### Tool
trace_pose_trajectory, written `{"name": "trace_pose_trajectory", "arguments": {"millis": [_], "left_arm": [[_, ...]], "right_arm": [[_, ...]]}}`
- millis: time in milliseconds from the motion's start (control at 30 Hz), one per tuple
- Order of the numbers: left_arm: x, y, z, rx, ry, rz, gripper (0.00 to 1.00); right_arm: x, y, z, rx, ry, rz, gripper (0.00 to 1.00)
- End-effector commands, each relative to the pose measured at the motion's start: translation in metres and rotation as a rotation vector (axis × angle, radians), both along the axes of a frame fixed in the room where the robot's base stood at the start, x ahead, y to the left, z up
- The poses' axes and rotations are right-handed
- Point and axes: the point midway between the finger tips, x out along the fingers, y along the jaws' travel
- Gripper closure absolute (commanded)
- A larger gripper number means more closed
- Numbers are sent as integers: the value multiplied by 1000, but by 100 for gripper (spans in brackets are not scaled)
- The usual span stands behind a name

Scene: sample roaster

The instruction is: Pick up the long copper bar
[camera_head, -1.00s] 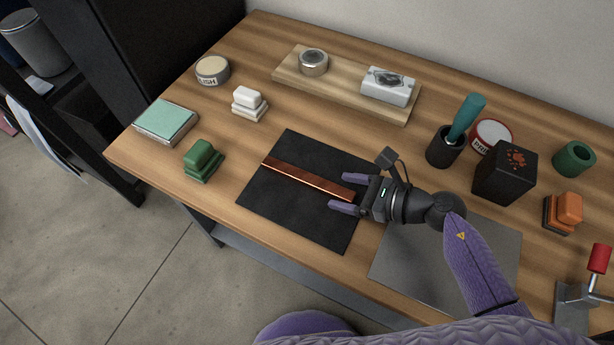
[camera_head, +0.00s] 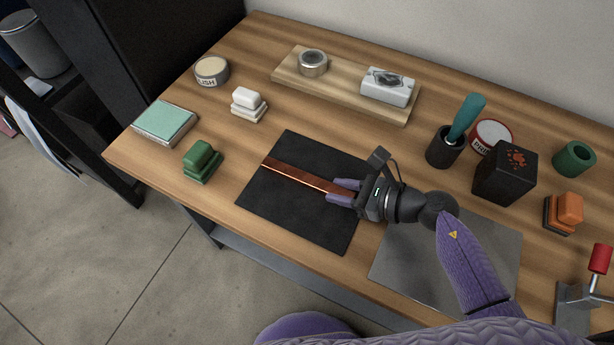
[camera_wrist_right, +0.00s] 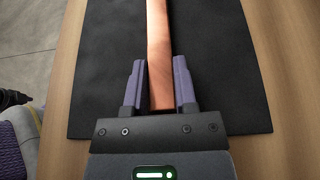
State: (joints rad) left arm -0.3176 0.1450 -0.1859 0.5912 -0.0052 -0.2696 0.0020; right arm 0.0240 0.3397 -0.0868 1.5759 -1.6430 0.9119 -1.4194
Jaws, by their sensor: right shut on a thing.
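The long copper bar (camera_head: 295,174) lies across the black mat (camera_head: 290,218), running from upper left to lower right in the head view. My right gripper (camera_head: 343,191) is shut on the bar's right end, with a purple finger on each side. In the right wrist view the bar (camera_wrist_right: 160,50) runs straight out from between the two fingers (camera_wrist_right: 160,85), over the black mat (camera_wrist_right: 215,60). The bar appears to be at the mat's surface; I cannot tell any gap under it. The bar's near end is partly hidden by the gripper. My left gripper is not in view.
A grey sheet (camera_head: 450,265) lies under my right forearm. A black box (camera_head: 505,172), a dark cup (camera_head: 444,148) with a teal tool and an orange block (camera_head: 568,208) stand to the right. A green block (camera_head: 202,158) stands left of the mat. A wooden board (camera_head: 345,92) lies behind.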

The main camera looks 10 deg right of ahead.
Motion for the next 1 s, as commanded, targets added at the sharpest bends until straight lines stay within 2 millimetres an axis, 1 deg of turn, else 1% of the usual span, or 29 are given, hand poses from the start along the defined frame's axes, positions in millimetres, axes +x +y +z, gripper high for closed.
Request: {"name": "trace_pose_trajectory", "arguments": {"millis": [300,700,1000], "left_arm": [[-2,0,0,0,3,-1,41],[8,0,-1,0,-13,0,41],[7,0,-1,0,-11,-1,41]], "right_arm": [[0,0,0,0,0,-1,100],[0,0,0,0,0,-1,100],[1,0,1,2,-3,-1,100]]}}
